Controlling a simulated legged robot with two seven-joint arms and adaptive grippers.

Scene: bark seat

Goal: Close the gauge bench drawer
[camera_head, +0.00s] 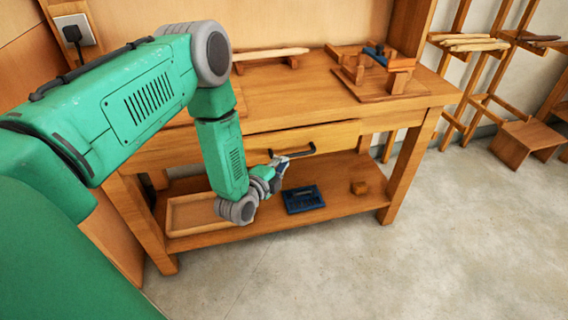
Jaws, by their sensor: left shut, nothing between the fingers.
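The gauge bench (330,114) is a wooden workbench with a lower shelf. Its wide drawer (262,146) is under the top, with a dark bar handle (298,151) on its front. The drawer front appears to stand a little forward at its left part; how far it is open is hard to tell, as my arm covers part of it. My left gripper (280,165) is shut and empty, close to the left end of the handle. I cannot tell whether it touches the drawer. My right gripper is not in view.
On the bench top are a wooden stick on a rest (270,54) and a wooden fixture (385,75) with blue parts. Wooden racks (487,70) stand right. The front floor is clear.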

